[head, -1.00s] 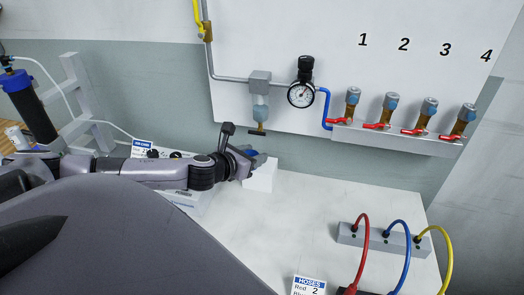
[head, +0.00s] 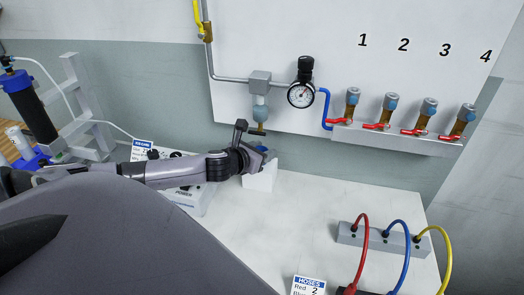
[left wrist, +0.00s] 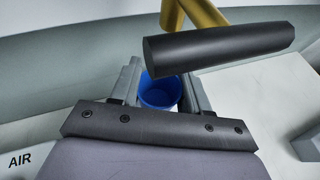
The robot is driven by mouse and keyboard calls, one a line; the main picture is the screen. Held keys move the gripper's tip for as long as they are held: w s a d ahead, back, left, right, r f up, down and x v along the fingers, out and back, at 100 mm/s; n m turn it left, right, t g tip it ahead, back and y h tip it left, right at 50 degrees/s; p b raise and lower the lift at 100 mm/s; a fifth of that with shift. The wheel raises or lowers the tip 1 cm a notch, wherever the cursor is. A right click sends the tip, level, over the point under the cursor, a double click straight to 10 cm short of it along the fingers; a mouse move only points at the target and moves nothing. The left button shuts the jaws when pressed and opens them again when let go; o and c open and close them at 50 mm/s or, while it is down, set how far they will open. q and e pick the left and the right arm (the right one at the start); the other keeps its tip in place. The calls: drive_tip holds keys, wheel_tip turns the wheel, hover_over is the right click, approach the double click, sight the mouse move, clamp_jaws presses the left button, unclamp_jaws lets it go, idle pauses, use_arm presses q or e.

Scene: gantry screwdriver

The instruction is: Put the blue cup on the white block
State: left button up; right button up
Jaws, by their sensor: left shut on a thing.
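The blue cup (left wrist: 160,93) is between the two fingers of my left gripper (left wrist: 162,98) in the left wrist view, its open mouth facing the camera. In the head view, my left gripper (head: 262,160) is shut on it, and only a small bit of blue shows past the fingers. The white block (head: 260,180) stands on the bench just below the gripper, its top partly hidden by it. I cannot tell whether the cup touches the block. My right gripper is not in view.
A glass filter bowl (head: 260,113) with a brass drain hangs on the wall panel close above the gripper. A pressure gauge (head: 301,95) and red-handled valves are to the right. A grey hose block (head: 372,238) stands at the right. The middle of the white bench (head: 300,225) is clear.

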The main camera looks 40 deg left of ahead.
use_arm(q)
drive_tip(key=shift+f, duration=0.1)
drive_tip(key=o, duration=1)
drive_tip(key=p+v, duration=0.1)
drive_tip(key=v, duration=1.1)
drive_tip(key=shift+p, duration=0.4)
drive_tip(key=shift+s, duration=0.1)
